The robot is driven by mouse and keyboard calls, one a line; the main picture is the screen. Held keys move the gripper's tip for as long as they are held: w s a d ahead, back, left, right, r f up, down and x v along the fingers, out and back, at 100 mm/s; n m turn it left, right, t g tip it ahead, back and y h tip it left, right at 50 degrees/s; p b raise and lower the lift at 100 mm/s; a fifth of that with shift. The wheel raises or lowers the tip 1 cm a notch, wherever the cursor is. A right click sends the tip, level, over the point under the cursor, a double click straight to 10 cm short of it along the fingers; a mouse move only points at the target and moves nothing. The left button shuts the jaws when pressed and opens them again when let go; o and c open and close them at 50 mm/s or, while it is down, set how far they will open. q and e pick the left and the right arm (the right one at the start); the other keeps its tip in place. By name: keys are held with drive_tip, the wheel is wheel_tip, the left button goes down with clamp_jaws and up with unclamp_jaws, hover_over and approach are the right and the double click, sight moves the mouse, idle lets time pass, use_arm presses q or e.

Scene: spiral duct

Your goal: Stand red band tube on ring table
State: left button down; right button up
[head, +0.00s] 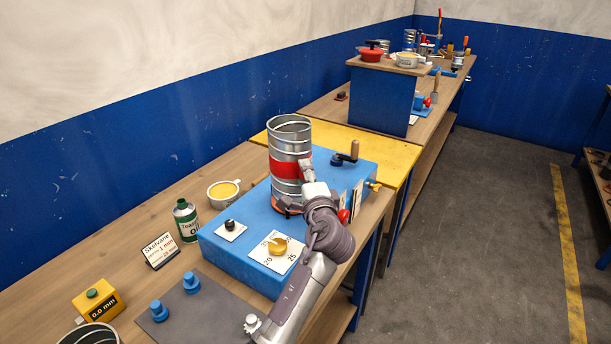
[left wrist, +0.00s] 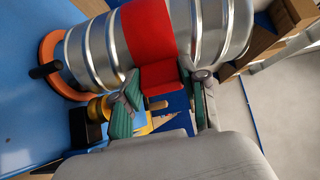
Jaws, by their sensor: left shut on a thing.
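The red band tube (head: 290,128) is a ribbed metal duct, upright in the head view, with a red band around its middle. It also shows in the left wrist view (left wrist: 92,55), with a red block standing out from the band. My left gripper (head: 309,172) is at the tube's right side. In the left wrist view its fingers (left wrist: 168,86) are shut on that red block. The orange ring table (head: 281,209) on the blue machine shows at the tube's lower end (left wrist: 50,62). I cannot tell whether the tube rests on it. My right gripper is out of view.
The blue machine (head: 235,255) carries a black knob, a yellow dial (head: 277,246) and a crank (head: 345,154). A cup (head: 222,193), a green oil can (head: 186,220) and a sign (head: 160,249) stand left of it. The yellow bench top (head: 385,152) behind is clear.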

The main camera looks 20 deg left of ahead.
use_arm(q)
drive_tip(key=shift+f+b, duration=1.05)
drive_tip(key=shift+f, duration=0.3)
drive_tip(key=c, duration=0.6)
unclamp_jaws()
drive_tip(key=shift+o, duration=0.3)
drive_tip(key=v, duration=0.7)
drive_tip(key=shift+s+d, duration=0.2)
drive_tip(key=shift+s, duration=0.05)
